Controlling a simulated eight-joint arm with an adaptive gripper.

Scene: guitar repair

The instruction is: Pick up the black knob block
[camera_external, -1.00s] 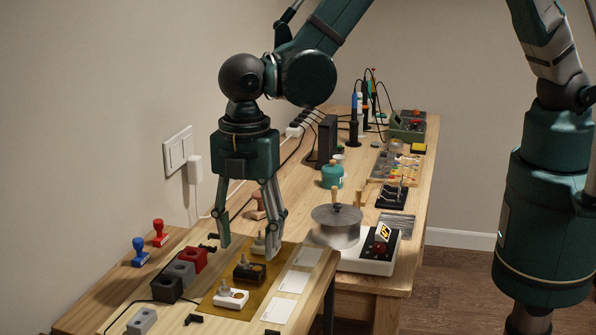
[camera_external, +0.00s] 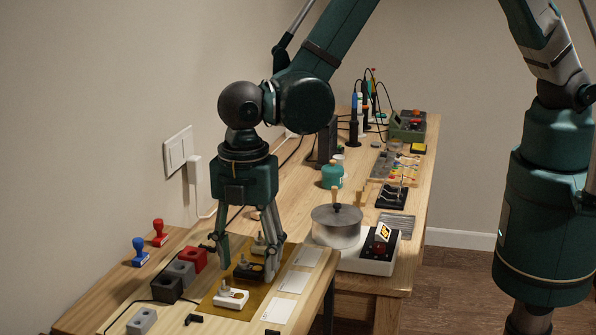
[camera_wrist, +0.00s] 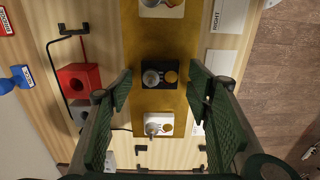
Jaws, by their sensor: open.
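The black knob block (camera_external: 249,271) sits on the brown mat (camera_external: 213,304) between a white block nearer the camera and another knob block behind it. It has a grey knob on top. In the wrist view the black knob block (camera_wrist: 160,74) lies between and beyond my open fingers, near the middle. My gripper (camera_external: 247,273) points down over it, with one finger on each side in the outside view. The fingers are apart and hold nothing. In the outside view the right finger partly hides the block.
A white knob block (camera_external: 231,298) stands in front on the mat, and another knob block (camera_wrist: 162,8) behind. Red (camera_external: 193,259), grey and black blocks stand to the left. White cards (camera_external: 293,281) lie to the right. A metal pot (camera_external: 337,228) is further right.

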